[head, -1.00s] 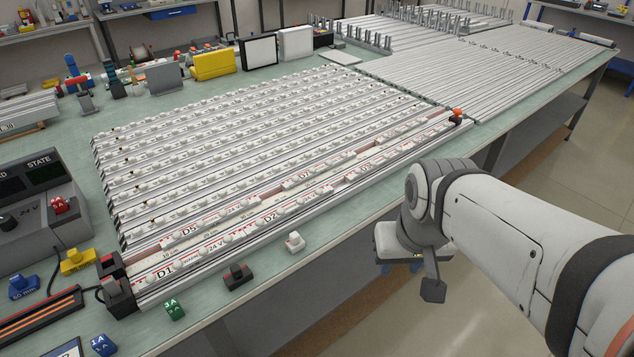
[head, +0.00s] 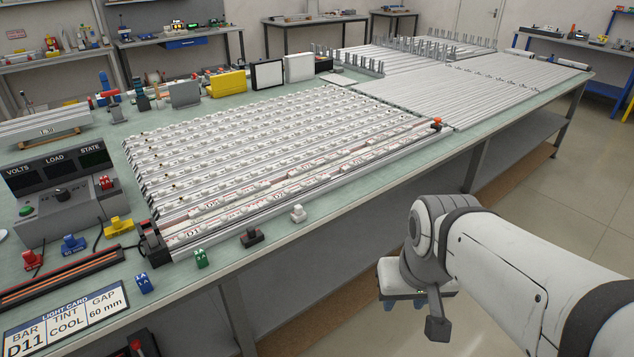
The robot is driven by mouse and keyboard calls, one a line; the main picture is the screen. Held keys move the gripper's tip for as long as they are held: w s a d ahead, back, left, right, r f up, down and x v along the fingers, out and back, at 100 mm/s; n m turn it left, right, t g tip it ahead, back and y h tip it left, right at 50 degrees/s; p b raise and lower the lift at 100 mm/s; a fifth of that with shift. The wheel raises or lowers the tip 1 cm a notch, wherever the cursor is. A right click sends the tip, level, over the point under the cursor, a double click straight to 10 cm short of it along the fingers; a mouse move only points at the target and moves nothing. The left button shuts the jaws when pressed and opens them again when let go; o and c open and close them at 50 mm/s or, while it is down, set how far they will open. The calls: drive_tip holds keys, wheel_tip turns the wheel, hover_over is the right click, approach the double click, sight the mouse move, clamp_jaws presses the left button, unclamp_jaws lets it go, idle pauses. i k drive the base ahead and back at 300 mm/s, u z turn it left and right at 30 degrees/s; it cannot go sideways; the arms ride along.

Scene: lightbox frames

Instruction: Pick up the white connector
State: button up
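The white connector (head: 297,213) is a small white block with a raised knob. It stands on the green bench top near the front edge, just in front of the light panel. My gripper (head: 418,300) hangs over the floor, off the front edge of the bench, to the right of and lower in the picture than the connector. It is apart from everything on the bench. Its fingers are small and partly hidden under the wrist, so their opening does not show.
The panel of light bars (head: 285,150) fills the bench behind the connector. A black connector (head: 251,237) and a green block (head: 201,259) stand to its left along the front edge. A power unit (head: 62,190) and a light card (head: 66,318) are at the left. Floor is clear at right.

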sight(299, 215)
drive_tip(key=z, duration=5.65)
drive_tip(key=k, duration=0.9)
drive_tip(key=u, duration=5.75)
